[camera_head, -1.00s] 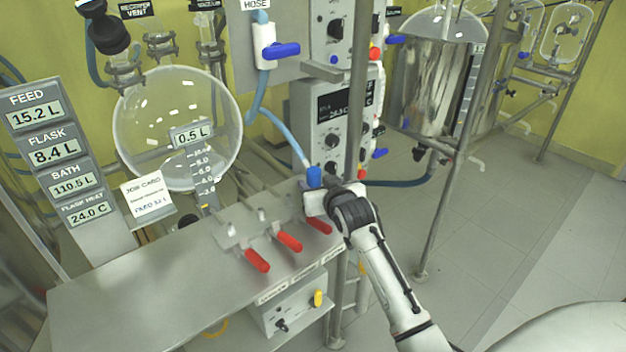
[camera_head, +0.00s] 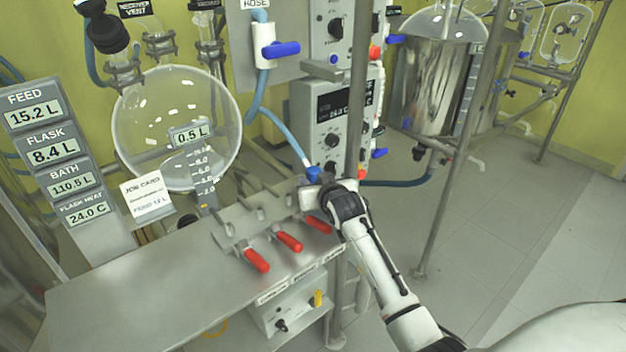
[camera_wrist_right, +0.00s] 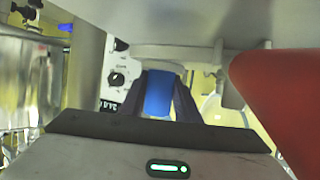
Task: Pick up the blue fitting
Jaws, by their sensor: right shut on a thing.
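The blue fitting (camera_head: 313,173) is at the lower end of a blue hose, at the right end of the valve bench. It also shows in the right wrist view (camera_wrist_right: 159,94), between the two dark fingers. My right gripper (camera_head: 311,187) is shut on the fitting. In the right wrist view the fingers (camera_wrist_right: 158,100) touch it on both sides. The fitting's lower part is hidden behind the gripper in the head view. My left gripper is not in view.
Red-handled valves (camera_head: 290,242) stand on the metal bench (camera_head: 150,290) close to my right gripper; one red handle (camera_wrist_right: 282,95) fills the right of the wrist view. A vertical pole (camera_head: 357,110) stands just behind the gripper. A glass flask (camera_head: 150,125) is at left.

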